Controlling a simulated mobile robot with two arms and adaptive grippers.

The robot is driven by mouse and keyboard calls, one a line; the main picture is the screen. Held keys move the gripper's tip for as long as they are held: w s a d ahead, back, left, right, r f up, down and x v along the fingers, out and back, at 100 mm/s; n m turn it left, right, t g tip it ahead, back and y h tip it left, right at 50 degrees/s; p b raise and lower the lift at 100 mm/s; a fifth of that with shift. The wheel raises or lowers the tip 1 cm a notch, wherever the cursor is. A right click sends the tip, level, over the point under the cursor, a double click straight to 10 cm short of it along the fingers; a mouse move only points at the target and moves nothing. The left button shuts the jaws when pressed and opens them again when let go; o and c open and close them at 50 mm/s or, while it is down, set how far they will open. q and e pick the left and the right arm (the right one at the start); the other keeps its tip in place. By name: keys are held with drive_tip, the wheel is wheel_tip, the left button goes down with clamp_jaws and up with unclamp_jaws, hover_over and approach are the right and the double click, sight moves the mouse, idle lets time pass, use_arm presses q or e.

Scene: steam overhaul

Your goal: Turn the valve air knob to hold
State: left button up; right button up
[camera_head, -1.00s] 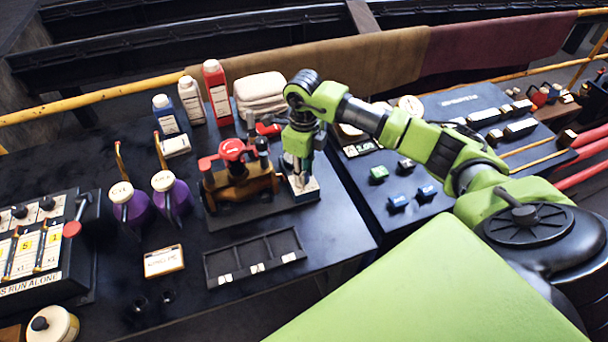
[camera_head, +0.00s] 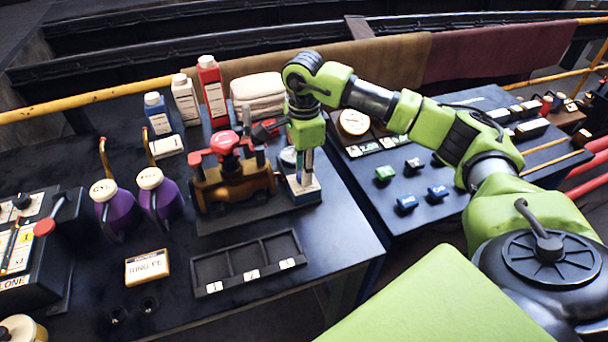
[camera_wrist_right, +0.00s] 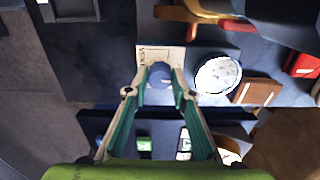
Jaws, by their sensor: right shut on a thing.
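A small cream plate (camera_head: 306,193) sits at the front right of the dark stand that carries the brass valve body (camera_head: 233,184). In the right wrist view the plate (camera_wrist_right: 147,52) has dark lettering that I cannot read surely, and a round blue-grey knob (camera_wrist_right: 160,73) stands on it. My right gripper (camera_head: 302,180) points down over the plate. Its two fingertips (camera_wrist_right: 160,84) are shut on the sides of the knob. In the head view the fingers hide the knob, and its setting cannot be read. My left gripper is not in view.
The red-handled valve body stands close left of my right gripper. A white round dial (camera_wrist_right: 218,75) is beside the plate. A compartment tray (camera_head: 249,267), purple cans (camera_head: 157,201), bottles (camera_head: 213,92) and folded cloths (camera_head: 258,96) share the table. Small coloured blocks (camera_head: 407,204) lie right.

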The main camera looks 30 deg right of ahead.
drive_tip(key=shift+w+n, duration=0.1)
drive_tip(key=shift+n, duration=0.4)
drive_tip(key=o, duration=1.1)
wheel_tip(320, 180, up, 12)
idle(0.4)
